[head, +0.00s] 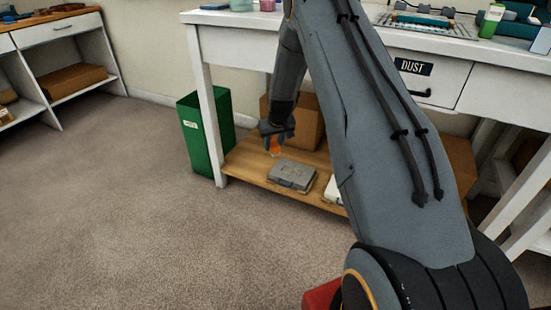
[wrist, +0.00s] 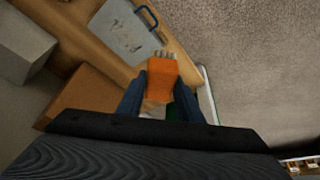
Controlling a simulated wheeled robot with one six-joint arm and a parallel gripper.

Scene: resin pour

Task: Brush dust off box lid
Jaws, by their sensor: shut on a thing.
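A grey box (head: 292,176) with a handle lies flat on the lower wooden shelf (head: 245,160) of the white table. In the wrist view its grey lid (wrist: 120,35) shows pale marks and a blue handle. My gripper (head: 275,143) is above the shelf, a little behind and left of the box. It is shut on an orange brush (wrist: 161,74), also partly visible in the head view (head: 275,150). The pale bristles point toward the box side in the wrist view. They appear apart from the lid, but their height above it is unclear.
A white object (head: 333,190) lies right of the grey box, partly hidden by my arm. The carpet in front is clear.

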